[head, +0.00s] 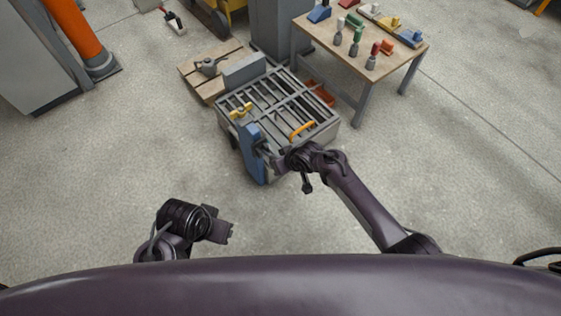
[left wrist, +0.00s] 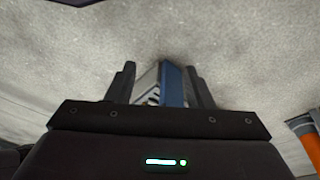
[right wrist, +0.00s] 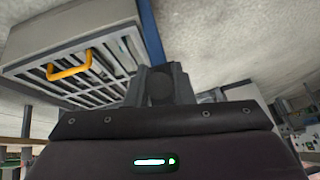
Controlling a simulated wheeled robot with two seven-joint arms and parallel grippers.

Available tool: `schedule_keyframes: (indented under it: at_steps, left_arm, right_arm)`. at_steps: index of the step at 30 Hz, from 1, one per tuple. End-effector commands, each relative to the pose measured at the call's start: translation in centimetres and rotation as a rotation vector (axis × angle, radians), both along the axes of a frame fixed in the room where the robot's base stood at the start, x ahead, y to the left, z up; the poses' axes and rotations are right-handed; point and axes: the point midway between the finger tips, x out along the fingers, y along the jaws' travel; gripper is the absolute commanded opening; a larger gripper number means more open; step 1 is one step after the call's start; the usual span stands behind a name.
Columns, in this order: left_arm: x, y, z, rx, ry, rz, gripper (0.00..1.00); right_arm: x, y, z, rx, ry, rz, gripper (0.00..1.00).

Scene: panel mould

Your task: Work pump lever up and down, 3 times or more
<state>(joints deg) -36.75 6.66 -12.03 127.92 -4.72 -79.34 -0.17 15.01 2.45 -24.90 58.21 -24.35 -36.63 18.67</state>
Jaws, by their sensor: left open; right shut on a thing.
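The grey panel mould (head: 278,105) with its slatted top stands on the floor in the middle of the head view. A blue upright part (head: 253,152) is at its near left corner; it also shows in the right wrist view (right wrist: 151,35). My right gripper (head: 274,161) is at this blue part, shut on the dark round end of the pump lever (right wrist: 160,88). The rest of the lever is mostly hidden by the fingers. My left gripper (head: 228,232) is open and empty, low at the left, apart from the mould.
An orange handle (head: 302,130) and a yellow part (head: 240,110) sit on the mould's top. A wooden table (head: 345,58) with coloured tools stands behind right, a pallet (head: 205,86) behind left. Floor is clear left of the mould.

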Motion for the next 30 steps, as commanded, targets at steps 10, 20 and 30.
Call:
schedule_keyframes:
  at_steps: [10,20,30]
  left_arm:
    - [-0.55,1.14,0.57,0.031,0.060,0.023,0.47]
    - [-0.56,1.15,0.54,0.031,0.061,0.023,0.47]
    - [-0.54,1.16,0.56,0.031,0.060,0.023,0.47]
  right_arm:
    - [0.35,0.24,0.66,-0.030,0.040,0.000,0.00]
    - [0.39,0.26,0.68,-0.030,0.040,0.000,0.23]
    - [0.29,0.21,0.58,-0.031,0.042,0.000,0.43]
